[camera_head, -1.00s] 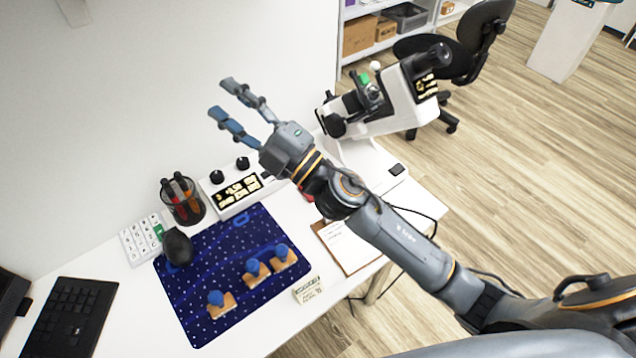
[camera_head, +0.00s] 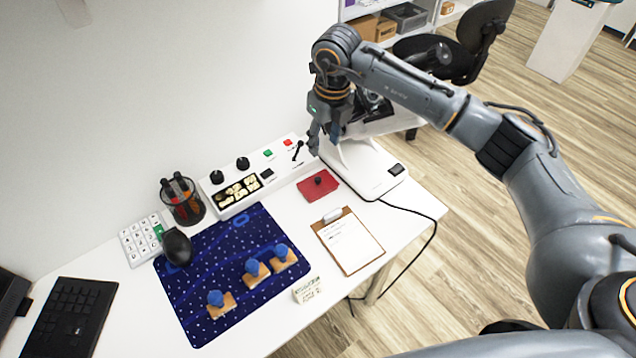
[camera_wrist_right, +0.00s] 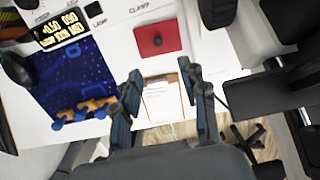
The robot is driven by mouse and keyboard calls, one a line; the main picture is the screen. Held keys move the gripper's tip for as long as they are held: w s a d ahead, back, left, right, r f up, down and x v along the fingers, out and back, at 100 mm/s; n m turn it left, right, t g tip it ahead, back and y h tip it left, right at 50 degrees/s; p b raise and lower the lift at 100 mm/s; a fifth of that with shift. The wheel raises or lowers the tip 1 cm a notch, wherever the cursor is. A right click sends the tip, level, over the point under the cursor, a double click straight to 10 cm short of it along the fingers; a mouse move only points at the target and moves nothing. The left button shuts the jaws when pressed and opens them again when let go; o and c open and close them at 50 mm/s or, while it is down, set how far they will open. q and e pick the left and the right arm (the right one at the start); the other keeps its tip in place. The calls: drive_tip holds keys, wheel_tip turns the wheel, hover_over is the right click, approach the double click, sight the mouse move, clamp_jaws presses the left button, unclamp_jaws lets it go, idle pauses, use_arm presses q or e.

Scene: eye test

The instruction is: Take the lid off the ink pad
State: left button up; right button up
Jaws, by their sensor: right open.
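The ink pad (camera_head: 311,191) is a flat red rectangle on the white table, right of the control box. Its red lid with a dark round knob (camera_head: 319,181) covers the top; no separate base shows. It also appears in the right wrist view, where the red lid (camera_wrist_right: 170,32) lies beyond the fingertips. My right gripper (camera_head: 325,142) points down, above and behind the pad in the head view, near the white microscope base. In the wrist view the right gripper (camera_wrist_right: 160,68) is open, with nothing between its fingers. My left gripper is not in view.
A clipboard (camera_head: 356,251) lies in front of the pad. The control box (camera_head: 236,204) with knobs and buttons stands left. The microscope base (camera_head: 375,172) is at right, partly hidden by my arm. A blue mat (camera_head: 215,262) with several stamps lies further left.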

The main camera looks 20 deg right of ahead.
drive_tip(key=p, duration=0.1)
hover_over(318, 178)
drive_tip(key=f, duration=0.8)
drive_tip(key=shift+s+d, duration=0.25)
drive_tip(key=shift+s, duration=0.1)
drive_tip(key=shift+w+a+f+p, duration=0.15)
drive_tip(key=shift+f+p, duration=0.2)
drive_tip(key=shift+f, duration=1)
drive_tip(key=shift+w+a+f+p, duration=0.15)
drive_tip(key=shift+f+p, duration=0.2)
drive_tip(key=shift+f, duration=1)
clamp_jaws()
